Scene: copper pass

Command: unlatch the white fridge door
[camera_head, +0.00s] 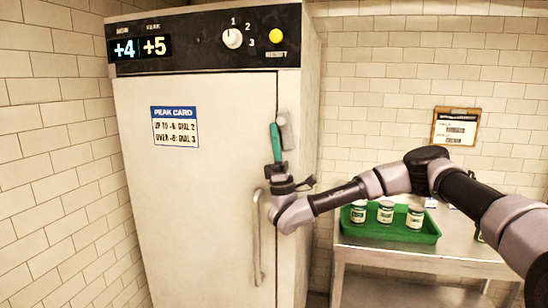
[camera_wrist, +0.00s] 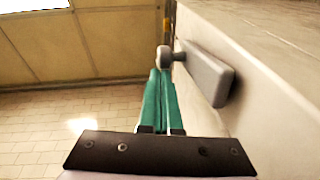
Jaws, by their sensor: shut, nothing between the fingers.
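The white fridge door (camera_head: 200,220) fills the left middle of the head view and looks closed. A grey latch lever (camera_head: 286,132) sits at the door's upper right edge. In the wrist view the latch lever (camera_wrist: 208,78) lies along the pale fridge surface, with a round end toward the fingertips. My gripper (camera_head: 274,126) has teal fingers pointing up, just left of the latch. In the wrist view my gripper (camera_wrist: 161,72) is shut and empty, its tips close to the round end. I cannot tell whether they touch it.
A vertical bar handle (camera_head: 257,240) is below my gripper on the door. The control panel (camera_head: 200,40) has a dial and a yellow button. To the right, a steel table (camera_head: 450,255) holds a green tray (camera_head: 425,236) with jars. A clipboard (camera_head: 455,126) hangs on the wall.

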